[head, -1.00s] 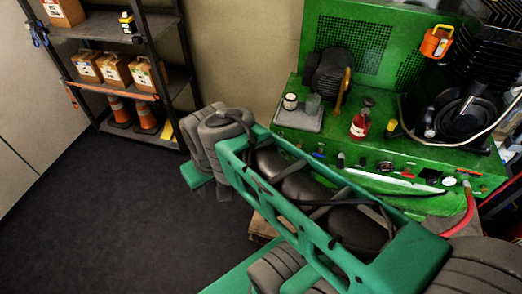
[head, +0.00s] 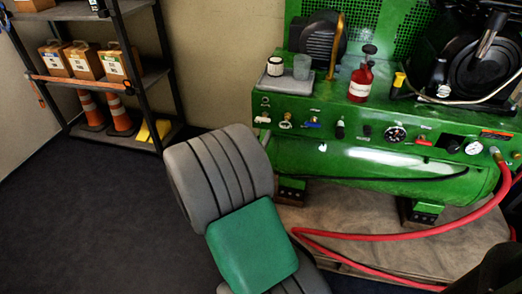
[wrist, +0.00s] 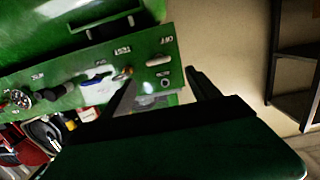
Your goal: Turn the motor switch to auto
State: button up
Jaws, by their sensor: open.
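The green control panel (head: 380,115) runs along the front of the machine. At its left end is a white switch handle (head: 264,119), which also shows in the wrist view (wrist: 158,61). There it lies sideways near an upside-down "OFF" label. A smaller label beside it is too blurred to read, so I cannot tell for sure that it is the motor switch. My gripper (wrist: 160,77) is open and empty. Its fingertips frame the white handle and a small round fitting (wrist: 165,83), apparently without touching.
Beside the white handle are a brass valve (head: 286,122), a blue lever (head: 312,125), a black knob (head: 340,128) and a gauge (head: 396,133). A red bottle (head: 360,83) stands on the ledge. A red hose (head: 400,236) curves in front. A shelf (head: 150,75) stands left.

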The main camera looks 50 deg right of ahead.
aim_at(262, 120)
jog(key=shift+t+h, duration=0.4)
jog(key=shift+h, duration=0.1)
jog(key=x, duration=0.5)
jog(key=f+x, duration=0.1)
jog(key=x, duration=0.2)
jog(key=shift+s+d+f, duration=0.1)
jog(key=shift+s+d, duration=0.05)
jog(key=shift+d, duration=0.05)
jog(key=shift+n, duration=0.3)
jog(key=c, duration=1.4)
